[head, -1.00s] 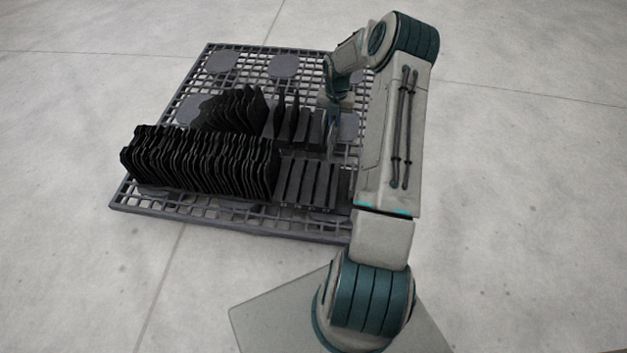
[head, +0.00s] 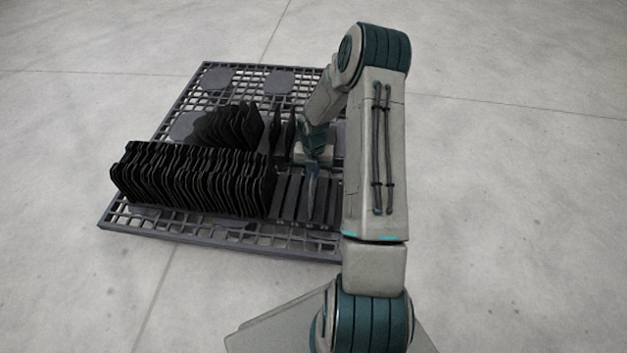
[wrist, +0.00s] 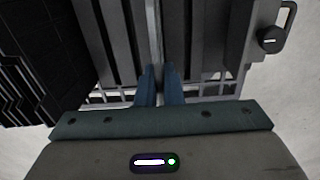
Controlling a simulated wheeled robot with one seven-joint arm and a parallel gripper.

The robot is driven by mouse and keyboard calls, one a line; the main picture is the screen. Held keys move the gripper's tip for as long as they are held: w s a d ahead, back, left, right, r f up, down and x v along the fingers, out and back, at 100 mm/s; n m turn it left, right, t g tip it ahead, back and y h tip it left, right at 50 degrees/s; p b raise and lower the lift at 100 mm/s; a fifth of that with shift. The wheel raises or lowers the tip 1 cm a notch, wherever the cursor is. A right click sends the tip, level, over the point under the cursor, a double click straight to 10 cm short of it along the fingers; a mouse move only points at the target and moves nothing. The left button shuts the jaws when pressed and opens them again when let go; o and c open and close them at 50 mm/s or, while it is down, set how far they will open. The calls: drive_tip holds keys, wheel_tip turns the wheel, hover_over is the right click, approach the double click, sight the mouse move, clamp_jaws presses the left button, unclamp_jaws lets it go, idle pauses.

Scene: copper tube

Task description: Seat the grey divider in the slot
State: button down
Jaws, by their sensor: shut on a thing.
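The grey divider (wrist: 155,35) shows in the wrist view as a thin, pale edge between my fingertips, running in line with the slots. My gripper (wrist: 160,85) is shut on it. In the head view my gripper (head: 311,172) points down over the front slotted rack (head: 290,197), right of the long row of black plates. The rack's dark bars (wrist: 205,45) flank the divider on both sides in the wrist view. The divider's lower edge is hidden, so I cannot tell how deep it sits or which slot it is in.
The long row of black plates (head: 190,182) stands close on the left, with a shorter group (head: 232,125) behind it. All stand on a dark grid pallet (head: 120,222). A latch-like part (wrist: 273,38) is at the right in the wrist view. Open floor surrounds the pallet.

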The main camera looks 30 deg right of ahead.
drive_tip(key=shift+f+b, duration=0.75)
drive_tip(key=shift+f, duration=0.9)
drive_tip(key=shift+f, duration=0.2)
drive_tip(key=c, duration=1.6)
unclamp_jaws()
drive_tip(key=shift+o, duration=0.2)
drive_tip(key=shift+r, duration=0.1)
